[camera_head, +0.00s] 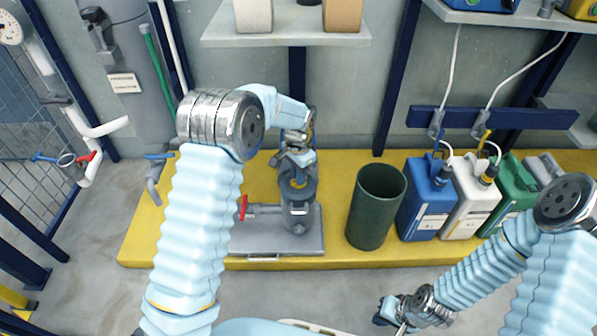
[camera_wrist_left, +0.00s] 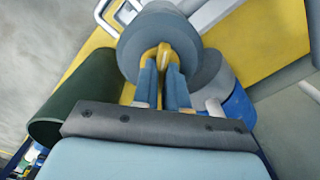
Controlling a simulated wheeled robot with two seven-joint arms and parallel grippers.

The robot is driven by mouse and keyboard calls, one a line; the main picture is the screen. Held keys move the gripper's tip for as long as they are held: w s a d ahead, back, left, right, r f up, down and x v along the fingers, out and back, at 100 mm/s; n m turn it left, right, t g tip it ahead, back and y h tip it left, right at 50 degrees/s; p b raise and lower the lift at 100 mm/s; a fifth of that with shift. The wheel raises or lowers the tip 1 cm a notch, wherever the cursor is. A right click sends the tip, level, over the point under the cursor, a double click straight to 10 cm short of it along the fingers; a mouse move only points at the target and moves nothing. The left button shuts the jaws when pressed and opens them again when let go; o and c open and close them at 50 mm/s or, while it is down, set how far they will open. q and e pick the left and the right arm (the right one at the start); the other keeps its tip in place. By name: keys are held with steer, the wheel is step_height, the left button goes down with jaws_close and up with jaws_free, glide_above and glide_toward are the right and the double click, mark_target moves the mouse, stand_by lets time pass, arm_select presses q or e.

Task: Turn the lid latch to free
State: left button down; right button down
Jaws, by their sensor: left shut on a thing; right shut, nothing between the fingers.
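A grey filter pot (camera_head: 298,212) stands on a grey base plate, with a round lid on top. In the left wrist view the grey lid (camera_wrist_left: 200,62) shows from above with the yellow lid latch (camera_wrist_left: 163,52) at its middle. My left gripper (camera_head: 297,176) is over the pot. Its blue fingers (camera_wrist_left: 164,78) are shut on the latch from both sides; the fingertips partly hide it. My right gripper (camera_head: 386,313) is shut and empty, low at the front, away from the pot.
A dark green bin (camera_head: 368,222) stands right of the pot. Blue (camera_head: 423,205), white and green canisters stand further right. A red-handled valve (camera_head: 243,208) sticks out left of the pot. A shelf (camera_head: 285,38) hangs above.

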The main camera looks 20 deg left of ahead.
arm_select(q)
steer(key=n+p, duration=0.1)
steer(key=n, duration=0.4)
steer(key=shift+r+n, duration=0.1)
steer(key=shift+n, duration=0.2)
steer(key=n+p, duration=0.1)
steer(key=n, duration=0.3)
steer(key=shift+n, duration=0.4)
steer(key=c, duration=1.2)
jaws_free()
steer(key=shift+o, duration=0.2)
step_height(320, 180, up, 12)
steer(key=p, duration=0.1)
